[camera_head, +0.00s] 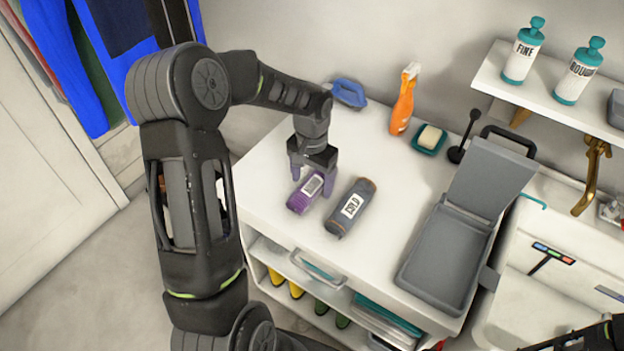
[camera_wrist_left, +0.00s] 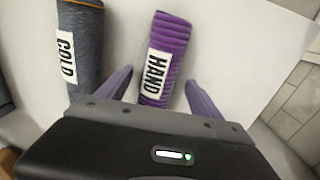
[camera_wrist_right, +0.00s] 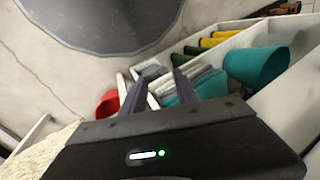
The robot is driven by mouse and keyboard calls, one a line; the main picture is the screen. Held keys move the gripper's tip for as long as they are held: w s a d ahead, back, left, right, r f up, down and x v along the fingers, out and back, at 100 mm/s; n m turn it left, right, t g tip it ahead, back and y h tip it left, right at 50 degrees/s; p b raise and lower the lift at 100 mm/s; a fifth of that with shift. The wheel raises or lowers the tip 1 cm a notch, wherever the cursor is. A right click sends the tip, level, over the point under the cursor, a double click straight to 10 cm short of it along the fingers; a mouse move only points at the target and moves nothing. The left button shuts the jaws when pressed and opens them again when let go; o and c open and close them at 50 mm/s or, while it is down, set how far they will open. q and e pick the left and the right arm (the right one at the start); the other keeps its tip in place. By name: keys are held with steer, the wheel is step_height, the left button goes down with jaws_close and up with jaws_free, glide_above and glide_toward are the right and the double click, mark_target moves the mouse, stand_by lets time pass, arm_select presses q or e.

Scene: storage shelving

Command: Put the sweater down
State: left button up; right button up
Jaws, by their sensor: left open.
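A rolled purple sweater (camera_head: 304,193) with a HAND label lies on the white counter. It also shows in the left wrist view (camera_wrist_left: 172,40). A rolled grey sweater (camera_head: 351,207) with a COLD label lies just to its right; the left wrist view shows it too (camera_wrist_left: 88,35). My left gripper (camera_head: 311,182) is open, pointing down, its fingers on either side of the purple sweater. The left wrist view shows gaps between both fingers (camera_wrist_left: 159,77) and the roll. My right gripper (camera_wrist_right: 160,75) is empty, its fingers apart, away from the sweaters.
An open grey case (camera_head: 443,250) stands on the counter's right. A blue brush (camera_head: 349,92), orange spray bottle (camera_head: 403,100), and soap dish (camera_head: 428,139) sit along the back. A sink (camera_head: 545,285) is at right. Colored items fill the shelf below. The counter's left front is clear.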

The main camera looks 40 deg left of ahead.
mark_target(312, 180)
arm_select(q)
step_height(312, 180, up, 12)
steer(key=shift+r, duration=0.15)
stand_by(0.3)
stand_by(0.5)
